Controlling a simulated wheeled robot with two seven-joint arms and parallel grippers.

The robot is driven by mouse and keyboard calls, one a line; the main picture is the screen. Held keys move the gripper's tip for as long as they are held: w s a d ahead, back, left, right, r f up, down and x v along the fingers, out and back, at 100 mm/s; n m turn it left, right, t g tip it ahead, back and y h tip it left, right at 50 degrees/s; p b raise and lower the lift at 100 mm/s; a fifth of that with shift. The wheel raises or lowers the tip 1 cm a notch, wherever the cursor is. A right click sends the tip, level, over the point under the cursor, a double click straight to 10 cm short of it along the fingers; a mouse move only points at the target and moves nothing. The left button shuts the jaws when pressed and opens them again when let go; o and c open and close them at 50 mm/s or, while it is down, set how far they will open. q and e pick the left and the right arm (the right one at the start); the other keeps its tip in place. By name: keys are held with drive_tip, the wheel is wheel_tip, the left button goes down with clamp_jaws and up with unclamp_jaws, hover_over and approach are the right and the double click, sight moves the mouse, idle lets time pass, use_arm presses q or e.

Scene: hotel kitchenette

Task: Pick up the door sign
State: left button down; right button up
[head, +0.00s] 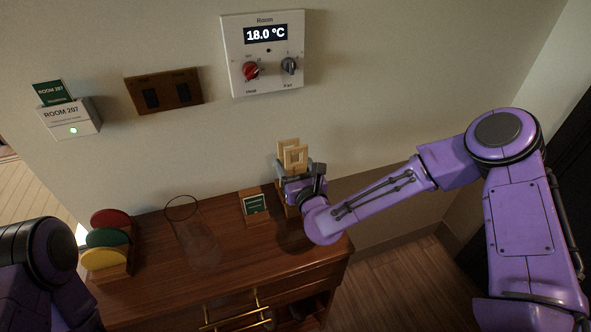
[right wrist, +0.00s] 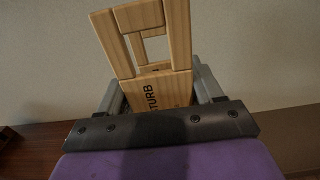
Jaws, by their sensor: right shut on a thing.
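The door sign (head: 296,158) is pale wood with a squared opening near its top. In the right wrist view the sign (right wrist: 155,92) shows dark letters ending in "TURB". My right gripper (head: 305,178) is shut on it from the front, at the back right of the dresser. The fingers (right wrist: 160,100) lie on either side of the sign below its opening. More pale wood shows just behind it. The gripper hides the lower part, so I cannot tell whether the sign touches anything below. My left gripper is out of view; only part of my left arm shows.
On the dresser (head: 235,272) stand a clear glass cylinder (head: 195,240), a small green card in a wooden stand (head: 256,219), and a rack with red, green and yellow discs (head: 107,238). A thermostat (head: 264,80), brown switch plate (head: 140,80) and card holder (head: 80,122) are on the wall.

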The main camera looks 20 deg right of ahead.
sight(306, 152)
drive_tip(key=s+r+p, duration=0.1)
drive_tip(key=r, duration=0.1)
drive_tip(key=s+d+r+p, duration=0.1)
drive_tip(key=s+r+p, duration=0.1)
drive_tip(key=r, duration=0.1)
drive_tip(key=s+r+p, duration=0.1)
drive_tip(key=r, duration=0.1)
drive_tip(key=shift+s+d+r+p, duration=0.2)
drive_tip(key=shift+d+r+p, duration=0.1)
drive_tip(key=shift+d+p, duration=0.05)
drive_tip(key=s+d+r+p, duration=0.3)
drive_tip(key=s+p, duration=0.3)
drive_tip(key=s, duration=0.3)
